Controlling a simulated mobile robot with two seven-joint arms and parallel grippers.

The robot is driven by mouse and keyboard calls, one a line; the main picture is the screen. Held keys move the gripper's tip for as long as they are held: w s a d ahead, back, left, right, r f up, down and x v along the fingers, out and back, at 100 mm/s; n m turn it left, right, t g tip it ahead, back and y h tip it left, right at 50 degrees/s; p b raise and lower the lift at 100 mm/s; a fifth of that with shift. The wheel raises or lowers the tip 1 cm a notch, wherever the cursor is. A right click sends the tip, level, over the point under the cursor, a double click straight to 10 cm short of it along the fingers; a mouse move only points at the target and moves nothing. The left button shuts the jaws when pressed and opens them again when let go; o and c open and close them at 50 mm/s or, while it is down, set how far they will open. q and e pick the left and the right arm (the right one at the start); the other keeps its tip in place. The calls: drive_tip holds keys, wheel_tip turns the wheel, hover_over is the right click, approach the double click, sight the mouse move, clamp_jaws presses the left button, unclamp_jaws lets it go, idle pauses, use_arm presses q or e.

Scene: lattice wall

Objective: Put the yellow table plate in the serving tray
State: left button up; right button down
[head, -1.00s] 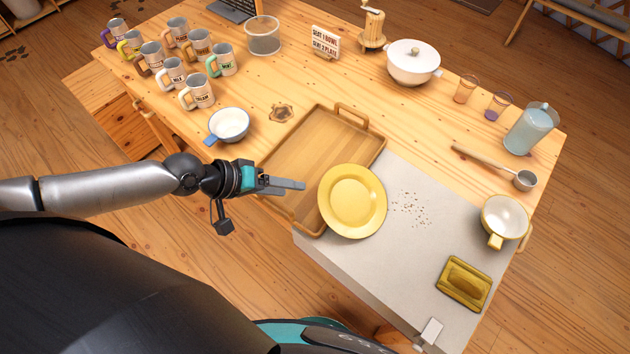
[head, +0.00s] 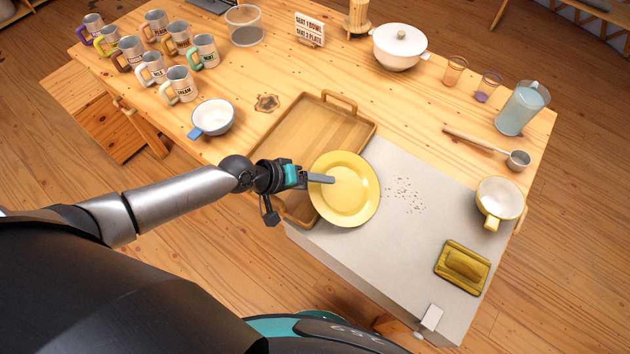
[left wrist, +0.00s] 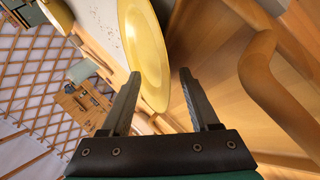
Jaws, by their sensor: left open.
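The yellow plate (head: 345,190) lies partly over the right edge of the wooden serving tray (head: 306,135) and partly over the grey mat. My left gripper (head: 328,179) is over the plate's left rim in the head view. In the left wrist view, my left gripper (left wrist: 158,95) is open, and the yellow plate (left wrist: 145,50) shows beyond and between its fingertips. I cannot tell whether the fingers touch the rim. The tray's handle (left wrist: 275,95) shows at the right in that view. My right gripper is not in view.
A blue-handled cup (head: 212,118) stands left of the tray. Several mugs (head: 150,65) stand at the far left. A white pot (head: 400,47) is at the back.

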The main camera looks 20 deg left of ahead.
use_arm(q)
clamp_jaws()
idle(0.5)
drive_tip(key=shift+a, duration=0.1)
idle(0.8)
